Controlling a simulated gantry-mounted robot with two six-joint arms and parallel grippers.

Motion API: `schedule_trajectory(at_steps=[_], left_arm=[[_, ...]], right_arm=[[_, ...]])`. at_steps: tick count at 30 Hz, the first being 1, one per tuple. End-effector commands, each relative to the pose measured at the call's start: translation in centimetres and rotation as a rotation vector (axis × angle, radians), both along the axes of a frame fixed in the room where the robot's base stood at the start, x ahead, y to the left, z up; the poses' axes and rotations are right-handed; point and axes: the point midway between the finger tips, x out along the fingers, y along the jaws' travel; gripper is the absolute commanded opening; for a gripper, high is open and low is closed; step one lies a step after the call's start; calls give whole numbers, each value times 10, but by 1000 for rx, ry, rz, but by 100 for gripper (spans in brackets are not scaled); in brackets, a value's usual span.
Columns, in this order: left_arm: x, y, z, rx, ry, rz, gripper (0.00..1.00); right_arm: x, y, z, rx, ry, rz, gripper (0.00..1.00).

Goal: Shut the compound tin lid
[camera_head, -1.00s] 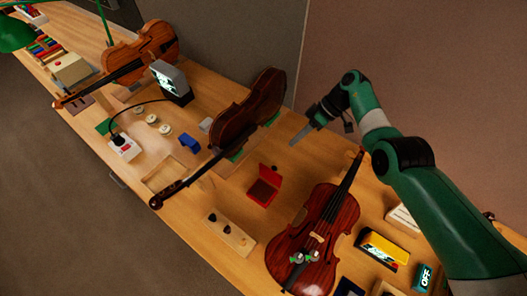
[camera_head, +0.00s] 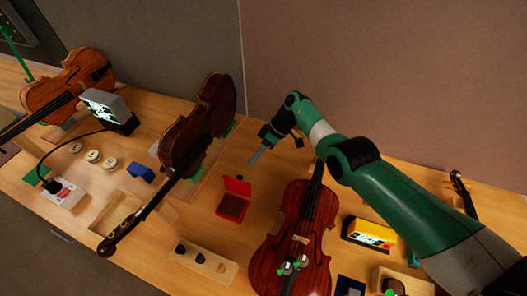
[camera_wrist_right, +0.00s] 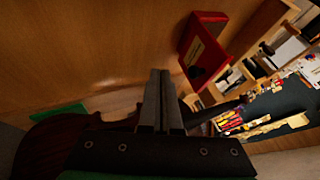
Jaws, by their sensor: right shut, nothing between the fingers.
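The compound tin (camera_head: 232,206) is a small red box on the bench, between the dark violin and the reddish violin. Its red lid (camera_head: 237,185) stands open at the far side, tilted up. The tin also shows in the right wrist view (camera_wrist_right: 203,48), above and right of the fingers. My right gripper (camera_head: 256,158) is shut and empty, in the air above the bench, beyond the tin and a little to its right. In the right wrist view its two fingers (camera_wrist_right: 161,75) are pressed together, apart from the tin. My left gripper is not in view.
A dark violin (camera_head: 205,115) lies left of the tin and a reddish violin (camera_head: 296,250) lies right. A wooden block with dark pegs (camera_head: 203,261) is in front. A blue block (camera_head: 140,172) lies further left.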

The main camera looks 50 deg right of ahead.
Motion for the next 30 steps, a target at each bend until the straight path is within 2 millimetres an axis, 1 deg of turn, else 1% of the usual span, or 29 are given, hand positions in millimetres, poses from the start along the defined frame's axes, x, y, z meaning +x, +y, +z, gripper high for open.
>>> schedule_trajectory(at_steps=[1,2,3,6,9,12,25,28,30], left_arm=[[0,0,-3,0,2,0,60],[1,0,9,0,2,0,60],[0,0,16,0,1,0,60],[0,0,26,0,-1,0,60],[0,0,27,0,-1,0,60],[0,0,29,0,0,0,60],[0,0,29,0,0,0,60],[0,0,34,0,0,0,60],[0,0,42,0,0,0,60]], right_arm=[[2,6,-7,0,0,2,0],[1,10,1,0,-1,1,0],[0,15,2,0,-1,2,0],[-3,25,3,0,-1,1,0],[-5,34,0,0,0,2,0],[-6,40,0,1,0,1,0],[-6,42,-1,0,1,-1,0],[-8,40,2,1,1,-5,0],[-10,38,4,2,2,-11,0]])
